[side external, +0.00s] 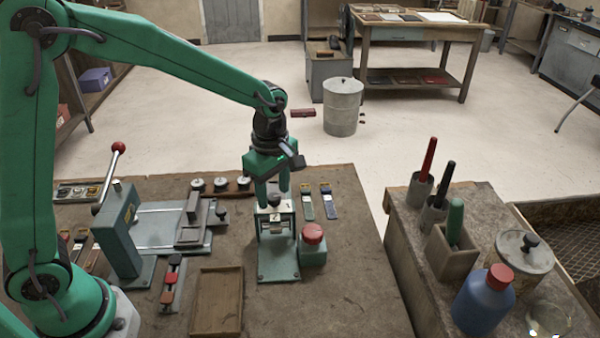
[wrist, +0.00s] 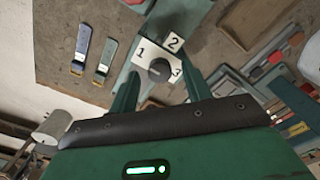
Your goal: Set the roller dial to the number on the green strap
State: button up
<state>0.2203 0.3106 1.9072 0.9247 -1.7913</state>
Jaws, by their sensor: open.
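The roller dial is a dark round knob (wrist: 159,70) on a white plate marked 1, 2 and 3; I cannot tell which number it points to. It tops a grey-green stand (side external: 278,262) on the bench. My gripper (side external: 272,190) points down just above the knob, fingers apart. In the wrist view, the fingers (wrist: 160,88) reach toward either side of the knob; contact is unclear. The green strap (side external: 308,206) lies right of the stand beside a blue strap (side external: 328,202). The green strap also shows in the wrist view (wrist: 105,60). Its pale tag's number is unreadable.
A red-topped button box (side external: 313,248) stands close right of the stand. An empty brown tray (side external: 217,302) lies at front left. A lever press (side external: 117,230) and a grey fixture (side external: 170,226) stand left. A side table (side external: 405,262) holds tools and bottles.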

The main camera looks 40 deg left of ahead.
jog(key=shift+f, duration=0.35)
jog(key=c, duration=1)
